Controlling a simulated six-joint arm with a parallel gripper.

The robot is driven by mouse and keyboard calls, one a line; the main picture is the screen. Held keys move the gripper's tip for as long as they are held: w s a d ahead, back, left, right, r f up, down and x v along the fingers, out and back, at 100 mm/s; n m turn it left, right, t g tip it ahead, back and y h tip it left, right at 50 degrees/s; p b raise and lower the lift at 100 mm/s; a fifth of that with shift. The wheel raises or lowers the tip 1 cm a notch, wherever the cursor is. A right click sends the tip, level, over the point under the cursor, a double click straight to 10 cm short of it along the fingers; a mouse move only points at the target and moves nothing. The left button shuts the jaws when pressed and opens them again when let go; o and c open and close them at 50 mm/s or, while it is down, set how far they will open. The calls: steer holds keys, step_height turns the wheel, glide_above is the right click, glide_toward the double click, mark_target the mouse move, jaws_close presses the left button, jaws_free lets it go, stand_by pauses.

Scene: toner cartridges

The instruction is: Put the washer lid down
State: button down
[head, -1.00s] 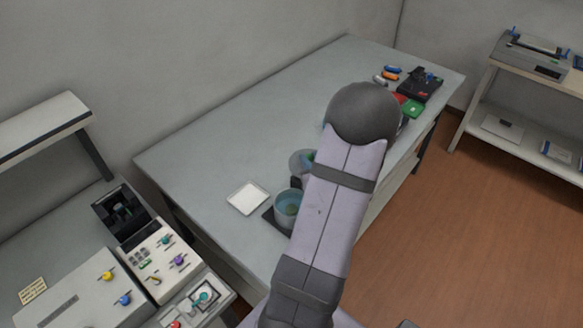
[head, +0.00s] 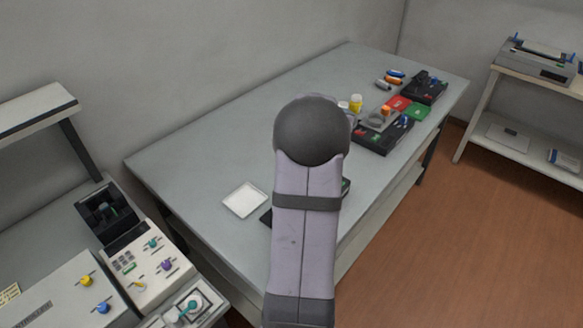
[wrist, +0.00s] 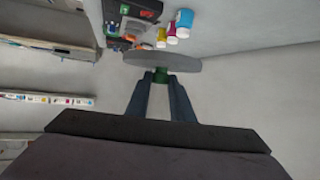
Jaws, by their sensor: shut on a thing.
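The washer lid (wrist: 165,62) is a grey disc with a green knob, seen nearly edge-on in the wrist view. My gripper (wrist: 161,77) is shut on the green knob, with the disc just beyond the fingertips. In the head view my arm hides the gripper, the lid and the washer tub.
A white square tray (head: 243,200) lies on the grey table (head: 190,150), left of my arm. The table's left part is clear.

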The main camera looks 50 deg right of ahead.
steer(key=shift+w+d+f+m+g+h+b, duration=0.2)
steer(key=shift+w+m+g+h+b, duration=0.1)
steer(key=shift+w+m+g+b, duration=0.15)
steer(key=shift+w+f+m+g+b, duration=0.35)
steer(key=shift+w+m+g+b, duration=0.1)
steer(key=shift+b, duration=0.45)
steer(key=w+a+f+m+g+b, duration=0.2)
steer(key=w+a+f+g+b, duration=0.1)
steer(key=w+a+f+b, duration=0.65)
steer(key=shift+w+d+f+p, duration=0.2)
steer(key=shift+f+p, duration=0.05)
steer(key=shift+f, duration=1.2)
steer(key=shift+w+d+f+p, duration=0.2)
steer(key=shift+d+f+p, duration=0.1)
steer(key=shift+f, duration=1.15)
steer(key=shift+w+d+f+p, duration=0.15)
steer(key=shift+w+f+p, duration=0.1)
steer(key=shift+f, duration=1.2)
steer(key=shift+f, duration=0.15)
steer(key=c, duration=1.6)
jaws_free()
steer(key=shift+o, duration=0.2)
